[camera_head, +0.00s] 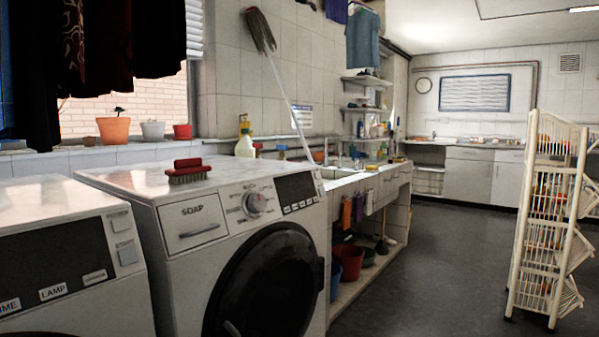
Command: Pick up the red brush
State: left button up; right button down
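Neither of my grippers shows in the head view.
A second washing machine (50,193) stands at the left. A spray bottle (245,140) stands behind the right machine, and a mop (262,35) leans on the tiled wall. Flower pots (113,130) line the window sill. A white rack (545,220) stands at right; the dark floor between is clear.

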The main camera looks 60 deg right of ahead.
aim_at(185, 171)
jog(key=z, duration=1.4)
jog(key=i+l+u, duration=0.1)
jog(key=l, duration=0.35)
